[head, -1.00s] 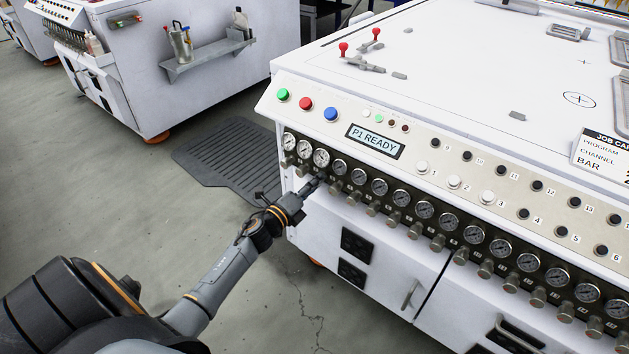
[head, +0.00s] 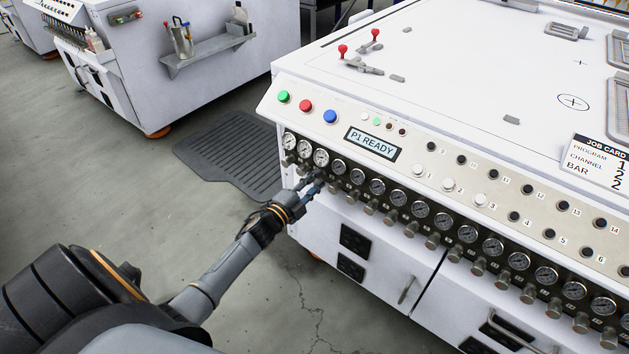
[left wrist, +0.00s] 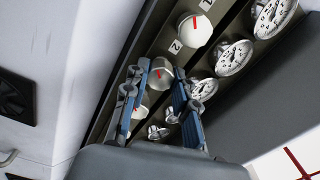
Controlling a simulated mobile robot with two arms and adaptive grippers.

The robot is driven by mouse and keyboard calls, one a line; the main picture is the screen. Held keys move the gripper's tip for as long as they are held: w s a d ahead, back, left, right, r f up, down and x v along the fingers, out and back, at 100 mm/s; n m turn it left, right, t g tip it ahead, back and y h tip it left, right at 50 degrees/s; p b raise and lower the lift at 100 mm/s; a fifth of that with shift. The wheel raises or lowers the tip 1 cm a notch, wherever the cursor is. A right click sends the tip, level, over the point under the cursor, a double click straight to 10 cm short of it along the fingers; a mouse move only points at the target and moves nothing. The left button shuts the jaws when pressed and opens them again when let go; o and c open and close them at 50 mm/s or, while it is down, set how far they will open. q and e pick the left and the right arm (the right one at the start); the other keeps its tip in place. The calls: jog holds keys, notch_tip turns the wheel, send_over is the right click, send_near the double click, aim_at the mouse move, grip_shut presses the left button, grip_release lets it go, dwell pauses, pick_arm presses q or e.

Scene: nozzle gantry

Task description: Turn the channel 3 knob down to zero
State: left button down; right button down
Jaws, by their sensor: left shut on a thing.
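My left gripper (head: 318,183) is at the knob row on the front of the white machine, just below the third large gauge (head: 321,157). In the left wrist view, its blue fingers (left wrist: 160,92) stand on either side of a pale round knob (left wrist: 161,72) and are shut on it. This is the knob after the one by label 2, so I take it as the channel 3 knob; its own label is hidden. It shows a red pointer line. The channel 2 knob (left wrist: 194,29) shows free of the gripper. The gauge beside the held knob (left wrist: 203,89) is too small to read.
More gauges and knobs run closely along the panel to the right. Above are green, red and blue buttons and a display (head: 372,143) reading P1 READY. A job card (head: 600,160) stands on the machine top. A dark mat (head: 230,155) lies on the floor.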

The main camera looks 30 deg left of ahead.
dwell(0.5)
pick_arm(q)
jog(key=c, duration=1.3)
grip_release()
jog(key=shift+c, duration=0.2)
jog(key=shift+s, duration=0.1)
jog(key=s+a, duration=0.1)
jog(key=s, duration=1.1)
